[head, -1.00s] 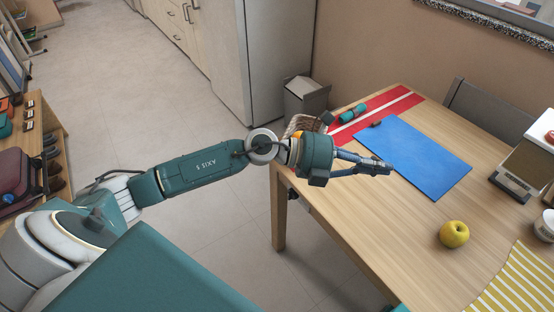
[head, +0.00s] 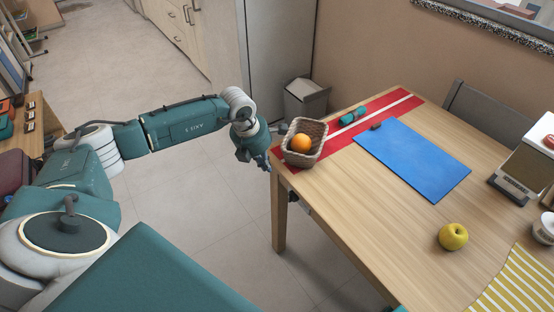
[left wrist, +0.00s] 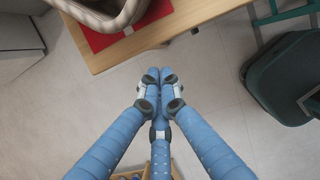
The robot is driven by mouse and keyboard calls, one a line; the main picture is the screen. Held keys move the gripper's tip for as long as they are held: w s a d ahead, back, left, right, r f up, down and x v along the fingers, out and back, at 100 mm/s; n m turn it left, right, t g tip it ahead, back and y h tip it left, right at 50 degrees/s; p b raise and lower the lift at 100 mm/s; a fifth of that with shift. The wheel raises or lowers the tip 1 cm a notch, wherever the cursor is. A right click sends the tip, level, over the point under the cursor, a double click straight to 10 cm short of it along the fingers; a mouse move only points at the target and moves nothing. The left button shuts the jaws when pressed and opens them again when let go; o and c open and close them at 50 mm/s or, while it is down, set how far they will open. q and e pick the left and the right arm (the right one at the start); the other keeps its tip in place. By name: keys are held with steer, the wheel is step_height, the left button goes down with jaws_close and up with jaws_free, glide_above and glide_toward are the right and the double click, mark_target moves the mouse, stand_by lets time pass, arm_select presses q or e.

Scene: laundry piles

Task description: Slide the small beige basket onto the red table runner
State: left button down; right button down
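The small beige basket (head: 299,160) is woven, stands upright and holds an orange (head: 301,143). It sits at the table's near-left end on the red table runner (head: 388,106), with red showing on its left side; whether its right base edge is fully on the runner is hard to tell. The left wrist view shows the basket (left wrist: 128,13) cut off at the top, with the red runner (left wrist: 98,39) beside it. My left gripper (head: 266,164) is off the table's left edge, beside the basket and apart from it. Its fingertips (left wrist: 159,76) are together and empty. My right gripper is not visible.
A blue mat (head: 415,160), a teal object (head: 352,116) and a yellow apple (head: 453,236) are on the wooden table (head: 370,225). A grey bin (head: 305,97) stands behind the basket. A chair (head: 490,115) is at the far side. Floor is free left of the table.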

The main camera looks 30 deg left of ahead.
mark_target(286, 161)
arm_select(q)
steer(key=w, duration=0.1)
steer(key=w+f, duration=0.1)
steer(key=w+d+p, duration=0.1)
steer(key=shift+f, duration=0.3)
steer(key=shift+w+d+f, duration=0.1)
steer(key=shift+w+d, duration=0.05)
steer(key=shift+w, duration=0.55)
steer(key=w+b, duration=0.1)
steer(key=w+d+b, duration=0.1)
steer(key=w+b, duration=0.1)
steer(key=shift+f, duration=0.2)
steer(key=shift+w+d+r+b, duration=0.15)
steer(key=shift+w+b, duration=0.15)
steer(key=shift+w, duration=0.2)
steer(key=shift+s+r, duration=0.1)
